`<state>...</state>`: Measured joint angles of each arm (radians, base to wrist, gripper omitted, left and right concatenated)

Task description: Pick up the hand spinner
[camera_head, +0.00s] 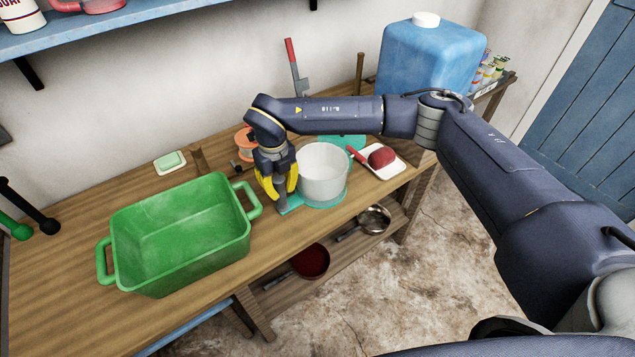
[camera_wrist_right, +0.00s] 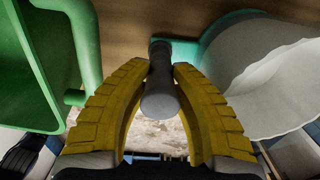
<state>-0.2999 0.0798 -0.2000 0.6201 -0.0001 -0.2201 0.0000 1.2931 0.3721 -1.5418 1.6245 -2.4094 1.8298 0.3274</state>
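The hand spinner (camera_head: 324,174) looks like a white tub on a teal base, with a grey upright handle at its left end. It stands on the wooden bench, and its white tub (camera_wrist_right: 265,75) fills the right of the wrist view. My right gripper (camera_head: 280,197) is at the handle, left of the tub. In the wrist view its yellow fingers (camera_wrist_right: 161,72) close in on both sides of the grey handle (camera_wrist_right: 159,98), with no clear gap at the tips. My left gripper is not in view.
A green basin (camera_head: 180,235) stands close left of the gripper. An orange spool (camera_head: 245,141) is behind it. A white tray (camera_head: 390,168) with a dark red item is right of the tub. A blue container (camera_head: 425,60) stands at the back right. Pans sit on the lower shelf.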

